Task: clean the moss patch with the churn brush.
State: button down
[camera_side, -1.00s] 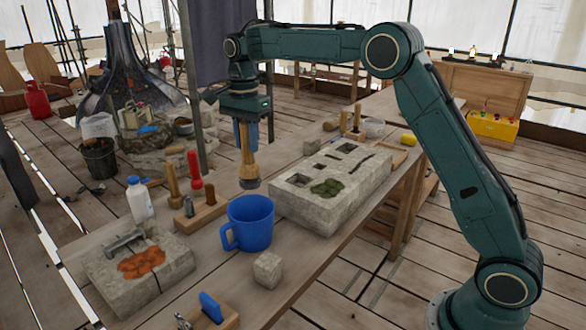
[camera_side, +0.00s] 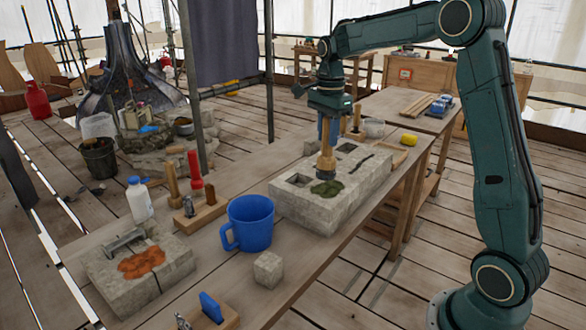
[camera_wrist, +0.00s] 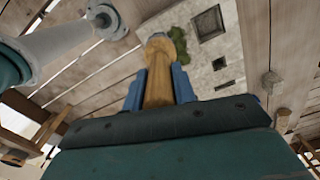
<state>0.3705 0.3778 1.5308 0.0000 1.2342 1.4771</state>
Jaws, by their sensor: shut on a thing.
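The churn brush (camera_side: 326,160) has a wooden handle and hangs upright, bristle end down, over the stone block (camera_side: 300,210). My gripper (camera_side: 328,128) is shut on its handle; the wrist view also shows the handle (camera_wrist: 158,90) between my blue fingers. The green moss patch (camera_side: 327,188) lies on top of the block. The brush's lower end is at the patch's far edge in the side view, and I cannot tell whether it touches. In the wrist view part of the moss (camera_wrist: 178,42) shows beside the brush head (camera_wrist: 158,42).
A blue mug (camera_side: 250,222) stands left of the block, with a small stone cube (camera_side: 268,269) in front. A wooden rack (camera_side: 203,216) holds tools, beside a white bottle (camera_side: 139,198). Another block (camera_side: 105,281) bears an orange patch (camera_side: 141,262). Upright tools stand behind the stone block.

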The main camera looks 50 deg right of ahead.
aim_at(327, 157)
jog(key=shift+f, duration=0.15)
jog(key=shift+f, duration=3.3)
jog(key=shift+d, duration=0.2)
jog(key=shift+d+f, duration=0.1)
jog(key=shift+d, duration=1.35)
jog(key=shift+d, duration=1.4)
